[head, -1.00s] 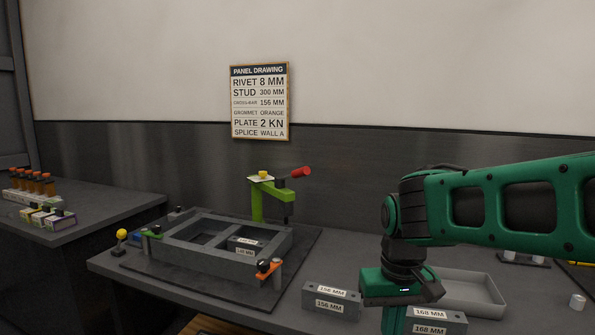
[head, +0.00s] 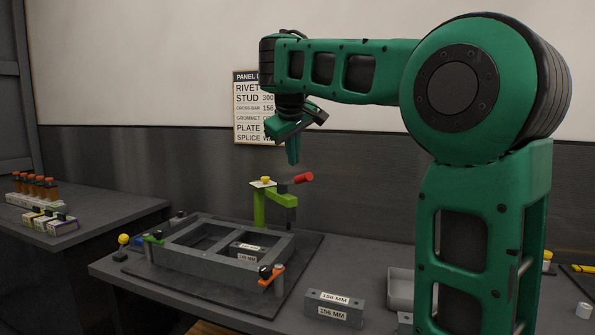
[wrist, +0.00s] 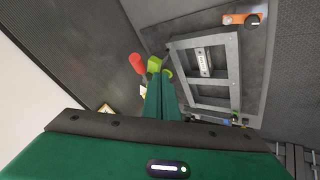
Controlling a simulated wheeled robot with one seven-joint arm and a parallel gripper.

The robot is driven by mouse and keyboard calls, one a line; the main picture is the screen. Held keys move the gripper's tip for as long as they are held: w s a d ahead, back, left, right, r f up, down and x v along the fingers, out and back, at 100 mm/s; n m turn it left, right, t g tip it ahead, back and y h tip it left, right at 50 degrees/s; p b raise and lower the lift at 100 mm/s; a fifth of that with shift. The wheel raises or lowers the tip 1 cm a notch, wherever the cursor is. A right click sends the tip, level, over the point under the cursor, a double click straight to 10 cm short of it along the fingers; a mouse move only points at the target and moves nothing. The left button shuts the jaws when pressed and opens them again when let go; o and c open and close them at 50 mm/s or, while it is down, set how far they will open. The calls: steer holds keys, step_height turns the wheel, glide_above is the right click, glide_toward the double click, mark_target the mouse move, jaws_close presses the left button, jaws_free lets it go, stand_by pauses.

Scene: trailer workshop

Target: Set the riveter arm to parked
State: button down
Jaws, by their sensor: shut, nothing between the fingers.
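The riveter is a green post and arm (head: 260,207) with a red handle (head: 303,177) and a dark vertical tool at its right end. It stands at the back edge of the grey frame fixture. A small pale plate with a yellow knob (head: 265,180) sits on top of the post.
The grey frame (head: 215,255) lies on a dark mat with an orange clamp (head: 271,276) at its front right corner. Blocks marked 156 MM (head: 334,308) lie to the right. A grey tray (head: 400,288) is partly behind my arm. A panel drawing (head: 250,105) hangs on the wall.

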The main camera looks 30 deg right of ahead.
steer(key=w+d+f, duration=0.6)
steer(key=d+f, duration=0.1)
steer(key=shift+d, duration=0.15)
stand_by(0.6)
